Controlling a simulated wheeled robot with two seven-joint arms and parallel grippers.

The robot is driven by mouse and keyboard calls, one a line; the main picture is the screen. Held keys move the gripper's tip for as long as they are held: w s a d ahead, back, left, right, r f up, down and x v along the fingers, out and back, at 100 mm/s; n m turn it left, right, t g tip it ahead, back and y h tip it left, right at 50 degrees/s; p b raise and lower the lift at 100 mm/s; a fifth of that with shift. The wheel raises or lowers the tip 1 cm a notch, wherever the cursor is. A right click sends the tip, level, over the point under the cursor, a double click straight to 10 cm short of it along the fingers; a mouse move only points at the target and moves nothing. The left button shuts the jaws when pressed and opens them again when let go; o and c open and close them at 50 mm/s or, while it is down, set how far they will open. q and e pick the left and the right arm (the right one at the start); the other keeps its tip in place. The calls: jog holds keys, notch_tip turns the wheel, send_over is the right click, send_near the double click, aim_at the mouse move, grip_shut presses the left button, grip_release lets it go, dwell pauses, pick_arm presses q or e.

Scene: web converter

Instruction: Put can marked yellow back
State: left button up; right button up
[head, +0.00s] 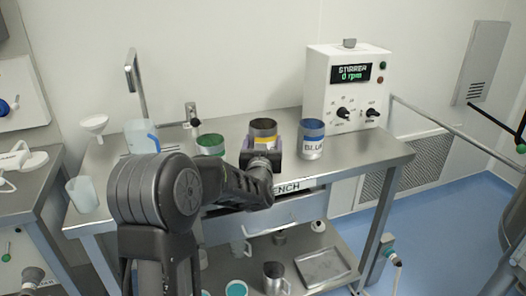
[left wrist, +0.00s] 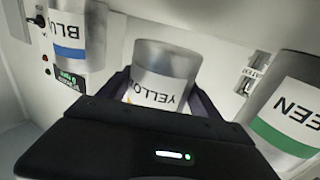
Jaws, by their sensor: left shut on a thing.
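The can marked yellow (head: 263,127) is grey with a white label and a yellow band. It is at the bench between the green can (head: 210,145) and the blue can (head: 312,140). My left gripper (head: 262,154) is shut around it. In the left wrist view the yellow can (left wrist: 165,78) sits between the fingers of the left gripper (left wrist: 162,98), its label facing the camera. The blue can (left wrist: 78,35) and the green can (left wrist: 285,115) flank it there. My arm hides the yellow can's base, so I cannot tell whether it touches the bench. My right gripper is not in view.
The steel bench (head: 375,150) carries a stirrer box (head: 345,85) at the back right. A plastic bottle (head: 141,137), a funnel (head: 94,124) and a tap (head: 135,85) stand to the left. The lower shelf holds a metal jug (head: 275,279) and a tray (head: 325,267).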

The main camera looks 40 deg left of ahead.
pick_arm(q)
jog(key=shift+f, duration=1.4)
jog(key=shift+f, duration=0.2)
jog(key=o, duration=1.9)
jog(key=shift+s+r, duration=0.1)
jog(key=shift+r, duration=0.1)
jog(key=b+v, duration=0.1)
jog(key=v, duration=1.1)
jog(key=shift+f, duration=0.15)
